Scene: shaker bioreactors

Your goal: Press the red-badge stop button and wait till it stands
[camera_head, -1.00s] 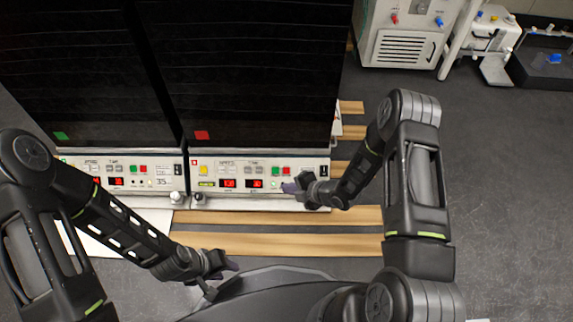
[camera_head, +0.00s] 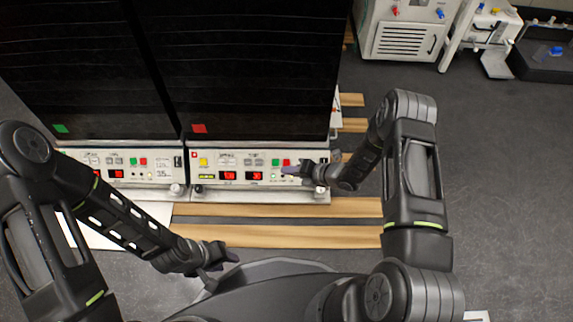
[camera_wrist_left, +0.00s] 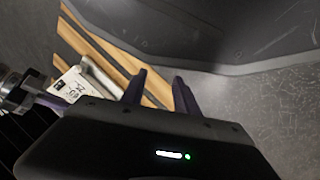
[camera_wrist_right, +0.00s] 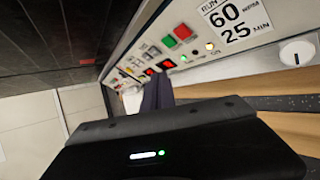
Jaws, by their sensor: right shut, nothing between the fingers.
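The red-badge shaker has a dark front with a red square badge (camera_head: 199,128). Its white control panel (camera_head: 215,190) runs below, with a yellow button, red displays, and a green button (camera_head: 276,162) beside a red button (camera_head: 286,162). The red button also shows in the right wrist view (camera_wrist_right: 183,31). My right gripper (camera_head: 291,169) is shut and empty, its tips just below the red button in the head view. In the right wrist view the tips (camera_wrist_right: 157,92) are below the buttons; contact cannot be told. My left gripper (camera_head: 224,262) is open and empty, away from the panel.
A second shaker with a green badge (camera_head: 61,129) and similar panel stands directly left. A 60/25 label (camera_wrist_right: 235,18) and white knob (camera_wrist_right: 297,52) sit on the near panel. Wooden slats (camera_head: 300,208) lie in front. White equipment (camera_head: 403,30) stands at the back right.

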